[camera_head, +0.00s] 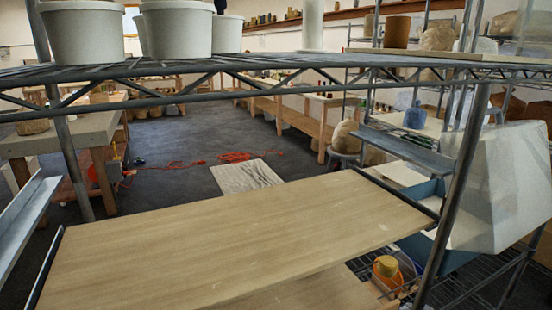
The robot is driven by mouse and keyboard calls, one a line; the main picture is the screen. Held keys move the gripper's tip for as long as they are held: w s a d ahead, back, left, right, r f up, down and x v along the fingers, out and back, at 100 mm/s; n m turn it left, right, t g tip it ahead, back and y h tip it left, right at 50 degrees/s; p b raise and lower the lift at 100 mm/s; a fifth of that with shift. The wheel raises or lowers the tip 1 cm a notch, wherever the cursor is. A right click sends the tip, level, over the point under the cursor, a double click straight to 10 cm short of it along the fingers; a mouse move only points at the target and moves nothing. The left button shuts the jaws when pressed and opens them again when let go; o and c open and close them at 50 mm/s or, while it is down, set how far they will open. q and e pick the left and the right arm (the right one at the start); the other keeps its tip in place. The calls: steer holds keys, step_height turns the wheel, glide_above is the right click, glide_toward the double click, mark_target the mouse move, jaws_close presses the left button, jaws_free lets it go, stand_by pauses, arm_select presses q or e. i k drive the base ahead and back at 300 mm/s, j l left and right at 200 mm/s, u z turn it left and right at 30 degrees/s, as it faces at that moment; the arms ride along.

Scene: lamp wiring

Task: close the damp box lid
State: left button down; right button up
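Neither of my grippers shows in the head view. I cannot clearly identify the damp box or its lid. A blue box-like thing (428,240) sits low at the right, mostly hidden behind a metal shelf post and the wooden board. A pale flat piece (402,173) shows just above and left of it; I cannot tell whether it is a lid. A large pale angular object (503,187) stands at the right in front of the blue thing.
A wooden board (220,240) fills the near middle. A wire shelf (280,68) crosses above it with white tubs (178,30) on top. Metal posts (455,190) stand at the right. An orange container (387,272) sits below right. Open floor (180,140) lies beyond.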

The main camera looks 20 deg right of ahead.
mark_target(496, 239)
steer(key=l+z, duration=0.2)
steer(key=l, duration=0.25)
steer(key=i+l+z, duration=0.25)
steer(key=l, duration=0.2)
steer(key=l+z, duration=0.1)
steer(key=z, duration=0.3)
steer(key=l+z, duration=0.1)
steer(key=z, duration=0.3)
steer(key=l+z, duration=0.1)
steer(key=z, duration=0.35)
steer(key=l+z, duration=0.1)
steer(key=z, duration=0.3)
